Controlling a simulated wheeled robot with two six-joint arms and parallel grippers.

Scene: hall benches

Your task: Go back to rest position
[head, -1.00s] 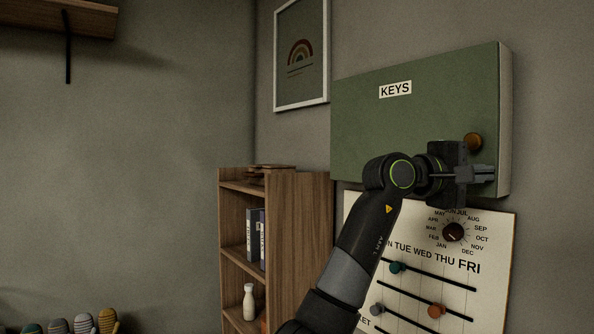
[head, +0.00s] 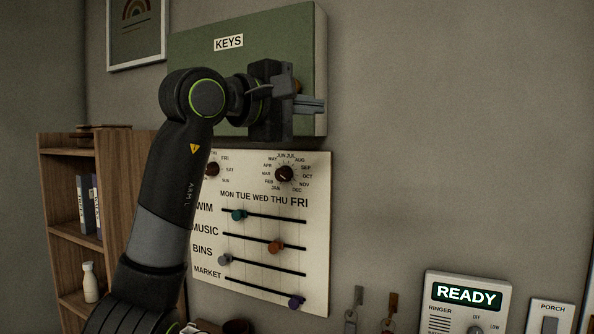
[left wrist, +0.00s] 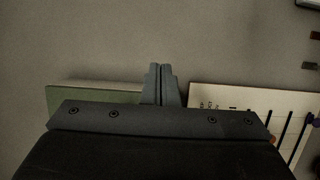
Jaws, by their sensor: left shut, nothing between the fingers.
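My left gripper (head: 318,105) is in front of the lower right part of the green key cabinet (head: 200,60), labelled KEYS, in the head view. Its fingers are shut with nothing between them, and they also show together in the left wrist view (left wrist: 161,85). The cabinet door looks shut. Its orange-brown knob (head: 298,87) is partly hidden behind the gripper. I cannot tell from the frames whether the gripper touches the cabinet. My right gripper is not in view.
Below the cabinet hangs a white planner board (head: 318,225) with dials and sliders. A wooden shelf (head: 115,165) stands at the left. Keys (head: 391,305), a ringer panel reading READY (head: 467,296) and a PORCH switch (head: 550,318) are at lower right. The upper right wall is bare.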

